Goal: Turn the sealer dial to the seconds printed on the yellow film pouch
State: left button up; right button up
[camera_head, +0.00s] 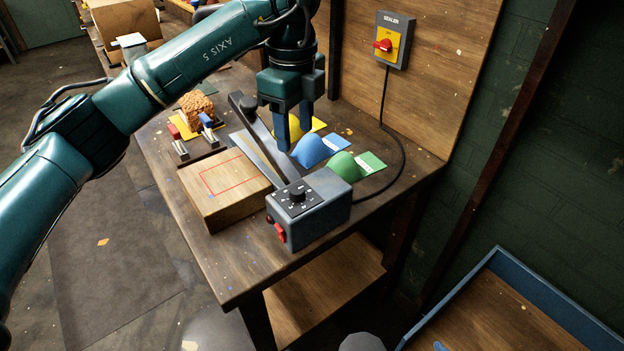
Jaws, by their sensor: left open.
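The sealer is a grey box (322,212) at the table's front right, with a long dark arm (262,140) running back from it. Its black dial (297,192) sits on a dark plate with white marks too small to read. The yellow film pouch (318,125) lies behind my left gripper and is mostly hidden; no print on it is readable. A blue pouch (309,149) and a green pouch (345,166) lie in front of it, each with a pale label. My left gripper (292,143) is open, pointing down beside the sealer arm over the pouches. My right gripper is out of view.
A wooden block (225,187) with a red outline stands left of the sealer. Clamps (207,128) and a brown textured lump (196,108) lie farther back. A wall switch marked SEALER (391,40) has a cable (403,150) down to the table. A blue-rimmed tray (545,292) is lower right.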

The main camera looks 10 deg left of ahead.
aim_at(297, 189)
pick_arm(q)
notch_tip(297, 189, down, 12)
jog(key=shift+s+a+f+p, duration=0.1)
jog(key=shift+f+p, duration=0.05)
jog(key=shift+p, duration=0.95)
jog(key=shift+f, duration=0.4)
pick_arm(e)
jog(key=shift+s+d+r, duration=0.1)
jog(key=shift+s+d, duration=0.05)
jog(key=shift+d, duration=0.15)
pick_arm(q)
jog(key=c, duration=1)
jog(key=shift+o, duration=0.2)
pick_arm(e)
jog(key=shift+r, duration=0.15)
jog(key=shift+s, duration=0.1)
